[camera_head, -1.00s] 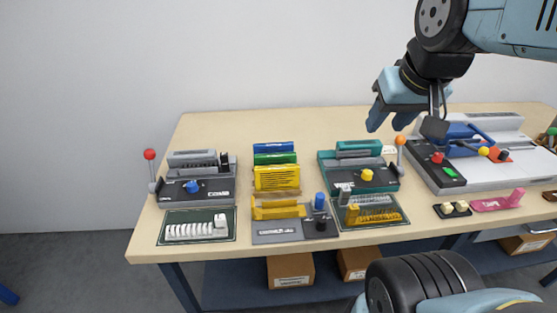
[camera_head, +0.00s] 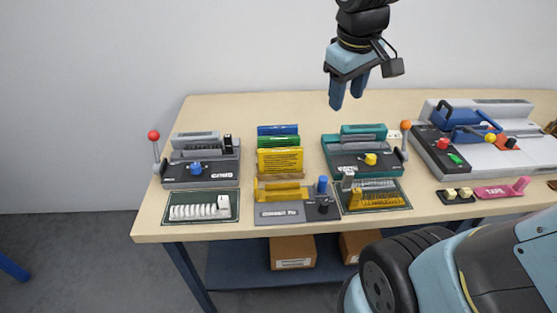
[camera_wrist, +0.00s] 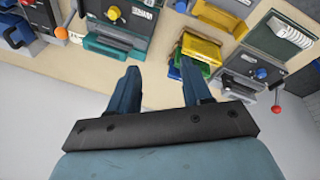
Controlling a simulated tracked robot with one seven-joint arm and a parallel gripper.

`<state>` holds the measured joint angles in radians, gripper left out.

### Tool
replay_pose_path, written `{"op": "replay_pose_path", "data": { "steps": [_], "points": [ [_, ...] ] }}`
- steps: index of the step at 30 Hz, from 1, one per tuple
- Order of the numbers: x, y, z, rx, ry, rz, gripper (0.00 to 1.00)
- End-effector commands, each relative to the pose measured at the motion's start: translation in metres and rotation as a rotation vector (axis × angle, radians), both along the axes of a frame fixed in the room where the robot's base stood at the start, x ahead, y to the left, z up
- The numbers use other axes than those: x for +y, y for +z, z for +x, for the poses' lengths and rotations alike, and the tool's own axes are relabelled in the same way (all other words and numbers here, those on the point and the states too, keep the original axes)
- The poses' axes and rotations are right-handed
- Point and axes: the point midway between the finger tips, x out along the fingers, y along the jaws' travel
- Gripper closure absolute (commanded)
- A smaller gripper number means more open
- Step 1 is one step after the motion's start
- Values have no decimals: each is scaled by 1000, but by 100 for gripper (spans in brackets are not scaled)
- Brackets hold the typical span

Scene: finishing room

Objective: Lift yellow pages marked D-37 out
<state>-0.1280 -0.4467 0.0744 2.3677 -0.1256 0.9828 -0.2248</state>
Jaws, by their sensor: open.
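The yellow pages (camera_head: 280,161) stand upright in front of green pages (camera_head: 278,141) and blue pages (camera_head: 277,130) in a small rack near the middle of the table. Lines of print show on the yellow face, but I cannot read the marking. My gripper (camera_head: 347,100) is open and empty, above the back of the table and to the right of the rack. In the wrist view my gripper (camera_wrist: 160,85) has its fingers apart, and the yellow pages (camera_wrist: 202,47) show just beyond the right finger.
A grey machine with a red-knobbed lever (camera_head: 154,136) stands left of the rack, and a teal machine (camera_head: 364,140) stands right of it. A grey holder with a yellow bar (camera_head: 282,191) lies in front. The table's back strip (camera_head: 225,108) is clear.

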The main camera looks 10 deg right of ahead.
Motion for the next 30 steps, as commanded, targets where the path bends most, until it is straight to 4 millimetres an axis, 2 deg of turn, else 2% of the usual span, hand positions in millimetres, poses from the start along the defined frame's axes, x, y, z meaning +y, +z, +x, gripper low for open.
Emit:
{"op": "replay_pose_path", "data": {
  "steps": [6, 15, 24, 30],
  "points": [
    [37, -22, 37, 137, 253, -124, 51],
    [97, -63, 77, 318, 606, -273, 51],
    [151, -107, 98, 460, 897, -376, 51],
    [165, -121, 102, 497, 975, -402, 51]
  ]
}}
